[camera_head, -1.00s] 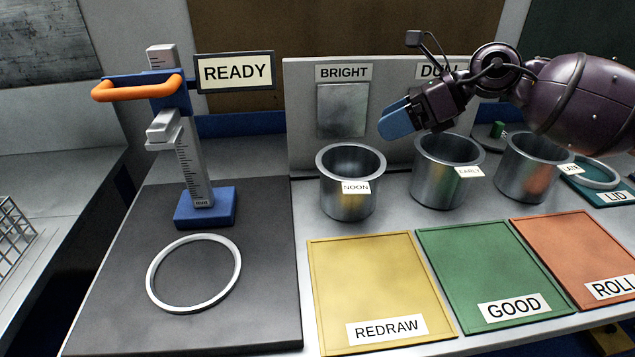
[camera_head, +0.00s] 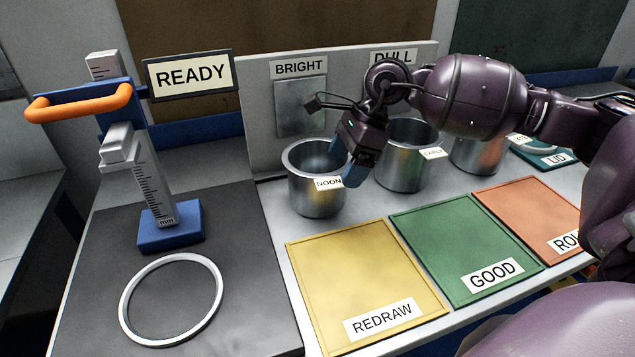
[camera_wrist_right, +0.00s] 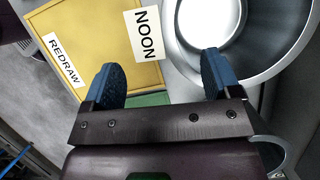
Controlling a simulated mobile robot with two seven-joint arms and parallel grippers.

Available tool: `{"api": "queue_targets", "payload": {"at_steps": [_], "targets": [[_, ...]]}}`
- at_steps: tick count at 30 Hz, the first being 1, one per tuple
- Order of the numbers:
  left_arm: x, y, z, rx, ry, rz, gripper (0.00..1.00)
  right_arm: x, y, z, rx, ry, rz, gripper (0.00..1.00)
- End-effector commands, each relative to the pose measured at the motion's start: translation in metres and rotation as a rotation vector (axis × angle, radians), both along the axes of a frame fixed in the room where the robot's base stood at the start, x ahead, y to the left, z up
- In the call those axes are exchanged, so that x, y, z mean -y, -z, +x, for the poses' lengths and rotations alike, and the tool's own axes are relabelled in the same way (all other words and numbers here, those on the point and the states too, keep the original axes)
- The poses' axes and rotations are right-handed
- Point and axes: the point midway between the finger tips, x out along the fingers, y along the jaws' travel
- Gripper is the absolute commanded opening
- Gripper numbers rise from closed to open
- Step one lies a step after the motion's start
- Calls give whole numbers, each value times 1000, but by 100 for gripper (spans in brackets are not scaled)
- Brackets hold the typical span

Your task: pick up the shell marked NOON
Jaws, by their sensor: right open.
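The shell marked NOON (camera_head: 308,198) is a round, open metal pot standing upright on the bench, left of two similar pots. Its white NOON tag (camera_head: 328,183) is at the rim's right front. My right gripper (camera_head: 347,163) is open and empty at the right side of this rim. In the right wrist view, my right gripper (camera_wrist_right: 160,68) has one blue finger over the rim of the NOON shell (camera_wrist_right: 283,62) and the other outside it, with the tag (camera_wrist_right: 146,35) between and ahead of them. I cannot tell whether the fingers touch the pot. My left gripper is out of view.
The EARLY pot (camera_head: 402,172) stands close right of my gripper. A third pot (camera_head: 473,157) is beyond it. Yellow REDRAW (camera_head: 355,270), green GOOD (camera_head: 455,240) and orange trays lie in front. A height gauge (camera_head: 150,180) and ring (camera_head: 128,318) are at left.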

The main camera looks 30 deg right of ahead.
Motion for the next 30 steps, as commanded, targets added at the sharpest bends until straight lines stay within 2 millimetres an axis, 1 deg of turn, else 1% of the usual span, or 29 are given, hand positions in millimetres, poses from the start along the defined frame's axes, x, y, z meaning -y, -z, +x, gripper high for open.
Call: {"api": "queue_targets", "payload": {"at_steps": [7,15,19,25,26,30], "targets": [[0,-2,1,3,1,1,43,-7,14,1,0,-1,2,83],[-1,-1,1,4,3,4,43,-21,47,4,-1,1,1,83],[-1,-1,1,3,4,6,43,-23,53,5,1,0,2,83],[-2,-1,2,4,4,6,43,-23,53,5,2,0,2,83],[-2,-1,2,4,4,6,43,-23,53,5,2,0,2,82],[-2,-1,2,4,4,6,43,-23,53,5,1,0,1,60]]}}
